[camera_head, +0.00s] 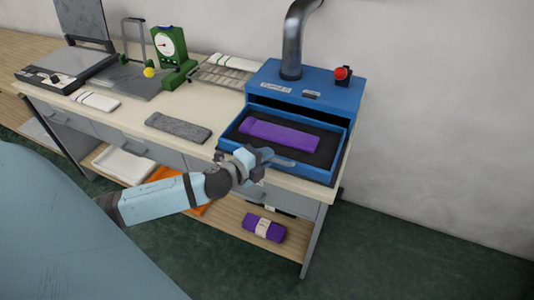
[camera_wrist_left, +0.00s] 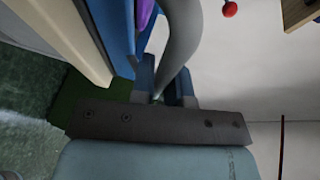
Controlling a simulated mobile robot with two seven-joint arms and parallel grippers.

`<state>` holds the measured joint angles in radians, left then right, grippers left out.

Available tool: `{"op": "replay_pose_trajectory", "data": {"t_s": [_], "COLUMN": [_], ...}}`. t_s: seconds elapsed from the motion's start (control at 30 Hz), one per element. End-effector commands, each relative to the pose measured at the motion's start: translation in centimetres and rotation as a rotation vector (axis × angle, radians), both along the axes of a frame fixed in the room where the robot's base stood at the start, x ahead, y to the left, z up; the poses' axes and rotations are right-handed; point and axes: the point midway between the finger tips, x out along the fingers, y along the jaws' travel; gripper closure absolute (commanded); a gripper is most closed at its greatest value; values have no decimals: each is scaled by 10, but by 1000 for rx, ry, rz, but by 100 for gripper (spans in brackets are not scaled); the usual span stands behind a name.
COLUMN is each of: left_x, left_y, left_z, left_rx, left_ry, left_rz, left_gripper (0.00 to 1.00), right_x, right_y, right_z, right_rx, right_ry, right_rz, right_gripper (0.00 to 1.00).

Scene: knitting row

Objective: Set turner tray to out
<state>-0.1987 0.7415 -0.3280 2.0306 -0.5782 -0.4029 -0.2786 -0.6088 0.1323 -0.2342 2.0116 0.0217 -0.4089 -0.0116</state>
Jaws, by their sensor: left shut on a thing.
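The turner tray (camera_head: 341,150) is a blue drawer with a dark lining. It sticks out from the front of the blue turner box (camera_head: 335,98), and a purple folded knit piece (camera_head: 278,133) lies in it. My left gripper (camera_head: 266,158) is at the tray's front edge, shut on the grey tray handle (camera_head: 285,161). In the left wrist view the curved handle (camera_wrist_left: 181,40) runs between the two fingers of my left gripper (camera_wrist_left: 165,88). The fingers hide part of the handle. My right gripper is not in view.
A grey folded knit piece (camera_head: 178,128) lies on the table left of the tray. A wire rack (camera_head: 222,73), a green dial scale (camera_head: 172,52) and a metal pipe (camera_head: 294,38) stand behind. A red button (camera_head: 342,73) tops the box. A purple roll (camera_head: 264,228) lies on the lower shelf.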

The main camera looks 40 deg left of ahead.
Motion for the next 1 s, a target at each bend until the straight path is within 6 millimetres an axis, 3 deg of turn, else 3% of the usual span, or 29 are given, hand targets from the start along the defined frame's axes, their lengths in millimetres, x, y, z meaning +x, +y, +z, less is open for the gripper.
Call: {"op": "replay_pose_trajectory", "data": {"t_s": [0.2, 0.23, 0.3, 0.33, 0.7, 1.0], "left_x": [-2, -3, -2, -2, -6, -50], "left_y": [-2, -2, -2, -2, 0, 6], "left_z": [-3, -3, -3, -3, -2, 5], "left_rx": [-3, -3, -2, -2, -2, -2], "left_ry": [7, 7, 7, 6, 4, 8], "left_rz": [-4, -4, -4, -3, -2, -3], "left_gripper": [100, 81, 65, 61, 61, 61], "right_x": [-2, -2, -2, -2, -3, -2], "right_y": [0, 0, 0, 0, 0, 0], "right_z": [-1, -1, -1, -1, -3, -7], "right_rx": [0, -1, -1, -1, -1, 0], "right_ry": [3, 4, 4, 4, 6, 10], "right_rz": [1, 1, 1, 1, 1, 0], "right_gripper": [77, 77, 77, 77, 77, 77]}}
